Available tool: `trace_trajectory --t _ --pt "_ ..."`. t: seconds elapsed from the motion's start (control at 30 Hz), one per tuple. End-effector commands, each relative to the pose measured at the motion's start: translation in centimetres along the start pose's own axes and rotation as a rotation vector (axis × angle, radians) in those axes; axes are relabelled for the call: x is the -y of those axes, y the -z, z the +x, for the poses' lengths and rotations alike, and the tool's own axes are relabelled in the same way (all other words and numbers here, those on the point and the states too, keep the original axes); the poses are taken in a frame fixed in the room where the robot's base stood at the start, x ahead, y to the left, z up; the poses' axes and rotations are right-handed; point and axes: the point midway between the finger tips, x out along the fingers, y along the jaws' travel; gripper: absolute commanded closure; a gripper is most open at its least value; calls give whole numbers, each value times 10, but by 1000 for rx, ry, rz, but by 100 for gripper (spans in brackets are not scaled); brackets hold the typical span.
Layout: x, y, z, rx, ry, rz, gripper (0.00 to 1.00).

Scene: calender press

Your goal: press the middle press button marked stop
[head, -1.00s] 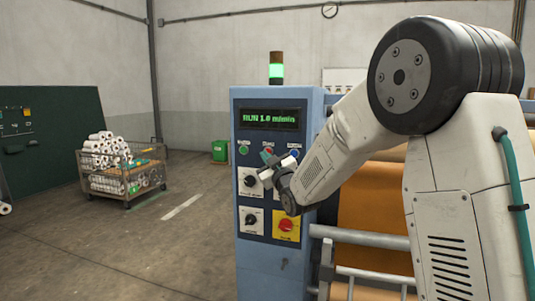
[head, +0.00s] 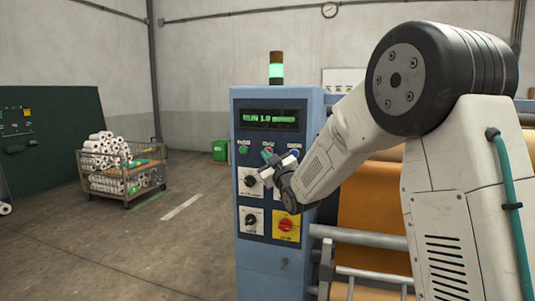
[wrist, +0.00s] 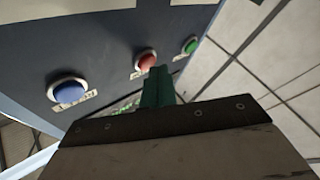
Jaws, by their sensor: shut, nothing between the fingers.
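The press's blue control cabinet (head: 277,262) carries a row of three buttons. In the wrist view the red middle button (wrist: 146,60) sits between the blue button (wrist: 68,90) and the green button (wrist: 190,46). My gripper (wrist: 157,73) is shut and empty, its green fingertips just in front of the red button's lower edge. I cannot tell whether they touch it. In the head view my gripper (head: 266,157) largely covers the red button. The green button (head: 243,149) shows to the left and the blue button (head: 294,153) to the right. The labels are too small to read.
Below the buttons are dark rotary knobs and a red switch on a yellow plate (head: 293,238). The green display (head: 270,119) is lit, as is the beacon (head: 276,70). Rollers and rails stand at right. A wire cart (head: 128,192) stands left; the floor between is clear.

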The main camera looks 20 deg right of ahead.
Motion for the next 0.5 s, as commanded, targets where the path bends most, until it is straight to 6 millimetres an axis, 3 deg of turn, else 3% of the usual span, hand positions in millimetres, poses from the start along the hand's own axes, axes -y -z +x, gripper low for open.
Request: trace_trajectory --t 0.5 --pt "-3 -4 4 1 -1 0 100"
